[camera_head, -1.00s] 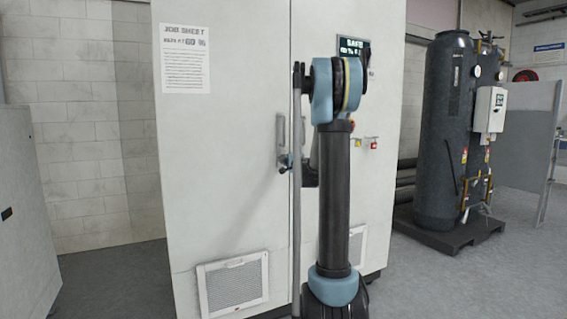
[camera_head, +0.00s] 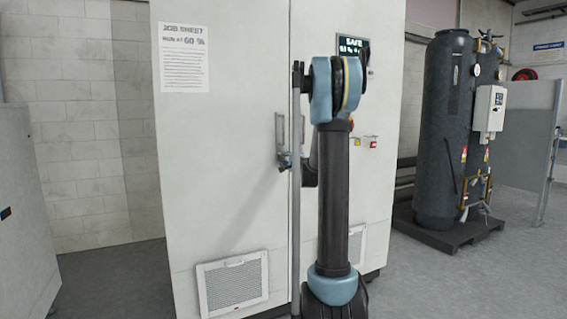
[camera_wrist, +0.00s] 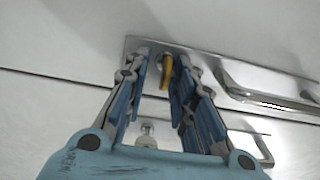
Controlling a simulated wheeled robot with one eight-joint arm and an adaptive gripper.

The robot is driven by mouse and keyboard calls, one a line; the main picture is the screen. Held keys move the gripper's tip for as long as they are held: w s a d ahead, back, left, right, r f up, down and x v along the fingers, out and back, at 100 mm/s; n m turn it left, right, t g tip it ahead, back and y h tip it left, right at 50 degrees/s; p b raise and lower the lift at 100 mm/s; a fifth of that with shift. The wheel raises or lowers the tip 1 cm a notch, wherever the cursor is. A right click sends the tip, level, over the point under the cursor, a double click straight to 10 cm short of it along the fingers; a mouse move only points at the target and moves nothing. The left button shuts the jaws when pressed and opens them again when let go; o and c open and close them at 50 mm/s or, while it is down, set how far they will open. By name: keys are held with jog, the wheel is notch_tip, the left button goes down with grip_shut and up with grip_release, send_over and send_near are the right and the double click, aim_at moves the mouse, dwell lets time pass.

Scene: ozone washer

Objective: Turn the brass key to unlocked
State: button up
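The brass key (camera_wrist: 166,72) sticks out of a metal lock plate (camera_wrist: 215,62) on the cabinet door in the wrist view. My gripper (camera_wrist: 163,60) is open, with its blue-padded fingers on either side of the key. The key is closer to the right finger, with a gap to the left one; I cannot tell whether it touches the right finger. In the head view, my arm reaches to the handle area of the tall white cabinet (camera_head: 225,150). The key does not show there, and my gripper is mostly hidden behind the arm.
A silver bar handle (camera_wrist: 265,92) lies right of the key. A second plate with a silver knob (camera_wrist: 147,130) is below. The head view shows a display (camera_head: 352,47) reading SAFE and a job sheet (camera_head: 184,57). A dark tank (camera_head: 440,130) stands at right.

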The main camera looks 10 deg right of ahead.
jog(key=v, duration=1.2)
jog(key=s+a+f+n+g+y, duration=0.1)
jog(key=s+a+f+n+g, duration=0.5)
jog(key=s, duration=0.5)
jog(key=s+a+f+n+g, duration=0.2)
jog(key=s+a+f+n, duration=0.2)
jog(key=s+a, duration=0.45)
jog(key=s+d+f+n+g+h, duration=0.1)
jog(key=s+d+f+g+h, duration=0.1)
jog(key=s+f, duration=0.3)
jog(key=s+d+f+n+g+h, duration=0.2)
jog(key=s+d+f, duration=0.2)
jog(key=s, duration=0.9)
jog(key=s+d+f+n+g+h, duration=0.1)
jog(key=s+d+f+g+h, duration=0.1)
jog(key=s+f, duration=0.5)
jog(key=shift+s+d+n+g+h, duration=0.3)
jog(key=shift+s+d+n+g, duration=0.15)
jog(key=shift+s+d, duration=0.55)
jog(key=shift+a, duration=0.15)
